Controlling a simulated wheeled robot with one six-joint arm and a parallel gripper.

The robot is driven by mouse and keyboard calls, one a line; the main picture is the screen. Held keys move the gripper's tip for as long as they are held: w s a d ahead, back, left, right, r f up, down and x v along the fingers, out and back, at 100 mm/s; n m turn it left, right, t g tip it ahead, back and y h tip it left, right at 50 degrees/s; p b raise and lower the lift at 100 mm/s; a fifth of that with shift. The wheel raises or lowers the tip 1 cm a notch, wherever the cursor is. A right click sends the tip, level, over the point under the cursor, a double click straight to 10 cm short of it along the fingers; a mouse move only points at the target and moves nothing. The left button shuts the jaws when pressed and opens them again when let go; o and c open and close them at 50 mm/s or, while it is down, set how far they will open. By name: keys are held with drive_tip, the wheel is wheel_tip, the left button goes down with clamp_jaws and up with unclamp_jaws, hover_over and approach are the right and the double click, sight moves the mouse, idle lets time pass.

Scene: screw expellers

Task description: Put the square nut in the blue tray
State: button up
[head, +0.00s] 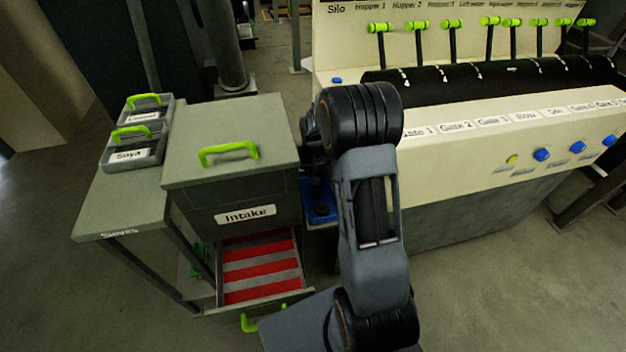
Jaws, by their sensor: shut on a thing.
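The blue tray (312,217) shows only in part, in the gap between the intake cabinet and my arm. It lies low beside the cabinet, and my arm covers its right side. Dark shapes show over the tray, but I cannot tell what they are. My arm rises through the middle of the view and bends away at a black joint. Its far end is hidden behind that joint and link, so my gripper's fingers are not seen. I cannot make out the square nut anywhere.
The intake cabinet (280,140) has an open lower drawer with red and grey stripes (260,268). Two small bins, one labelled Soya (135,155), stand on the side table (115,205) at left. A cream control panel (480,150) with green-handled levers and blue knobs fills the right.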

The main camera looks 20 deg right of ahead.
drive_tip(key=shift+f+b, duration=0.35)
drive_tip(key=shift+f, duration=2)
drive_tip(key=shift+f, duration=0.15)
drive_tip(key=o, duration=0.9)
wheel_tip(320, 180, up, 12)
drive_tip(key=s+p, duration=0.1)
drive_tip(key=p, duration=0.1)
drive_tip(key=shift+s+a, duration=0.15)
drive_tip(key=shift+s, duration=0.1)
